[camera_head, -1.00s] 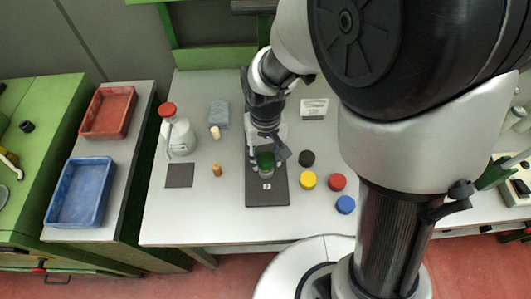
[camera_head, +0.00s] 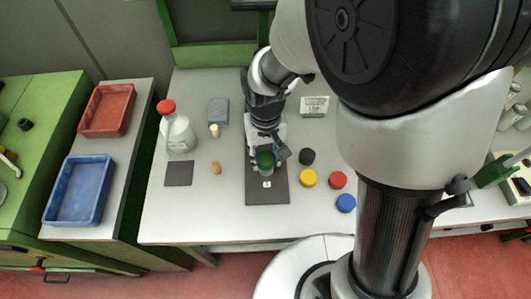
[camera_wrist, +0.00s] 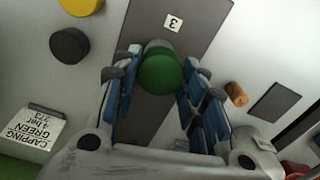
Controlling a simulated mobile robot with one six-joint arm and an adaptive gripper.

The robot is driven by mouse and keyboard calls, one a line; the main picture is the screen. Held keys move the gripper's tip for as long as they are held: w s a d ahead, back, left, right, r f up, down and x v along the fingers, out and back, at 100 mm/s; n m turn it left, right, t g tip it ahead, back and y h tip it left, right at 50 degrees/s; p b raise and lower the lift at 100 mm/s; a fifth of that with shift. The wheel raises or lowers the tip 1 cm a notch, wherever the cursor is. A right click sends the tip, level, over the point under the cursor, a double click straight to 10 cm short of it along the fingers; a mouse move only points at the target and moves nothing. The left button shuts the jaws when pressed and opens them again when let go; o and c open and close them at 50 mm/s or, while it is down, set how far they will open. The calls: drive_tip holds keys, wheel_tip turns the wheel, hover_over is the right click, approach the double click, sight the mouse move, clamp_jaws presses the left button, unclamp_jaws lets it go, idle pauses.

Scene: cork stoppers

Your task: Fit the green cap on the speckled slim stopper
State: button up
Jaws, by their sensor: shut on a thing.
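The green cap (camera_head: 265,159) is between the fingers of my gripper (camera_head: 266,163), above the dark mat (camera_head: 267,193) on the table. In the wrist view the green cap (camera_wrist: 160,73) faces up toward the camera, with my gripper's fingers (camera_wrist: 158,78) on both sides of it. A grey rounded body (camera_wrist: 156,45) shows just beyond the green top; I cannot tell how the two are joined. A small brown cork stopper (camera_head: 216,168) and a paler one (camera_head: 214,130) stand left of the mat. I cannot make out clear speckles on either.
Black (camera_head: 307,156), yellow (camera_head: 309,177), red (camera_head: 338,180) and blue (camera_head: 346,203) caps lie right of the mat. A red-topped bottle (camera_head: 179,132), a small dark square (camera_head: 179,173) and a grey-blue block (camera_head: 218,112) are at left. A card (camera_head: 314,106) stands behind.

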sight(265, 157)
drive_tip(key=shift+f+b, duration=0.3)
drive_tip(key=shift+f, duration=0.15)
idle(0.3)
drive_tip(key=o, duration=0.8)
wheel_tip(265, 157, up, 12)
idle(0.4)
